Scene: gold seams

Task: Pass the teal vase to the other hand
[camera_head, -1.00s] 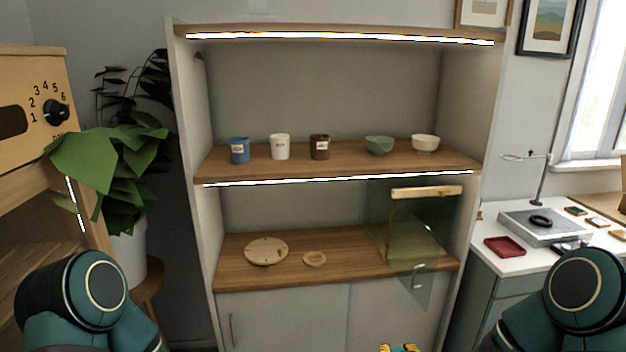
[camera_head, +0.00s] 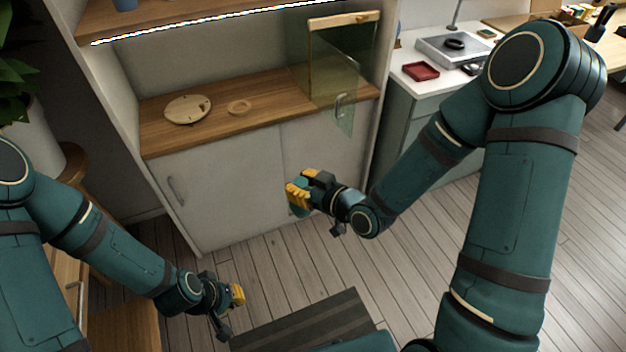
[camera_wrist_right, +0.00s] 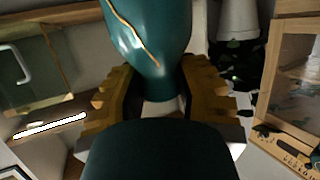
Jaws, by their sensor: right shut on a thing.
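The teal vase (camera_wrist_right: 150,40) with a gold seam line fills the upper middle of the right wrist view. My right gripper (camera_wrist_right: 155,95) is shut on its narrow lower part, with a yellow finger on each side. In the head view my right gripper (camera_head: 300,192) is in front of the cabinet doors, and only a small teal part of the vase (camera_head: 297,211) shows by its fingers. My left gripper (camera_head: 238,295) is lower and further left, apart from the vase. Its yellow fingers are small and seen from the side, so its opening is unclear.
A shelf cabinet (camera_head: 225,190) stands behind the grippers, with a wooden disc (camera_head: 187,109), a wooden ring (camera_head: 239,107) and an open glass door (camera_head: 345,75). A white desk (camera_head: 400,72) with a red tray (camera_head: 421,71) is at right. A striped mat (camera_head: 310,325) lies on the floor.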

